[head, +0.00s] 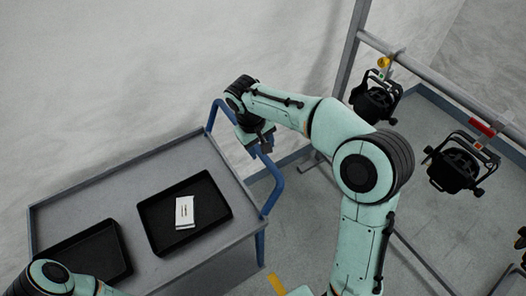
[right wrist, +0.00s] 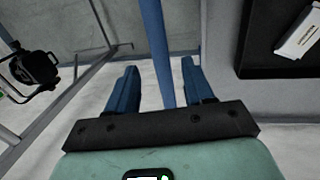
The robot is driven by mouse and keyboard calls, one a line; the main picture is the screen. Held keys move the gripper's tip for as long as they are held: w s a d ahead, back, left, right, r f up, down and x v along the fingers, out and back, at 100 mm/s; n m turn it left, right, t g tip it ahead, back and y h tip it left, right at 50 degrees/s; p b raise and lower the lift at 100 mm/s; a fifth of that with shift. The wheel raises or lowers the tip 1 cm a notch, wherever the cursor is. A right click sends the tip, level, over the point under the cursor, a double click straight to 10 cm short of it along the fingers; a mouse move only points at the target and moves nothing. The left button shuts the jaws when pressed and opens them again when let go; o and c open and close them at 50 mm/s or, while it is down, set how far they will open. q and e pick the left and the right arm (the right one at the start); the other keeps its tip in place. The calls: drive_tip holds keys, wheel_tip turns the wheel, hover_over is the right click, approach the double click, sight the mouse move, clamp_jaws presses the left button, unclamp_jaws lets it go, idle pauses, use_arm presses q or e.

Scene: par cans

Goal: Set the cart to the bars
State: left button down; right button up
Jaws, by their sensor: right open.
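The grey cart (head: 150,180) stands at the left in the head view, with a blue push handle (head: 275,185) on its right side. My right gripper (head: 262,143) is at the upper part of this handle. In the right wrist view my right gripper (right wrist: 160,85) is open, and the blue handle bar (right wrist: 156,45) runs between its two fingers with a gap on both sides. The bars are grey metal pipes (head: 430,80) at the upper right, apart from the cart. My left arm shows at the bottom left, but its gripper is out of view.
Two black trays (head: 152,240) (head: 85,249) sit on the cart, one with a white box (head: 185,212). Black par cans (head: 375,100) (head: 455,163) hang from the pipe by clamps with yellow and red parts.

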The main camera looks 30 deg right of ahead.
use_arm(q)
drive_tip(key=shift+w+r+p, duration=0.5)
drive_tip(key=shift+w+r, duration=0.3)
drive_tip(key=shift+w, duration=0.1)
use_arm(e)
wheel_tip(320, 180, up, 8)
drive_tip(key=a, duration=0.1)
drive_tip(key=shift+a, duration=0.25)
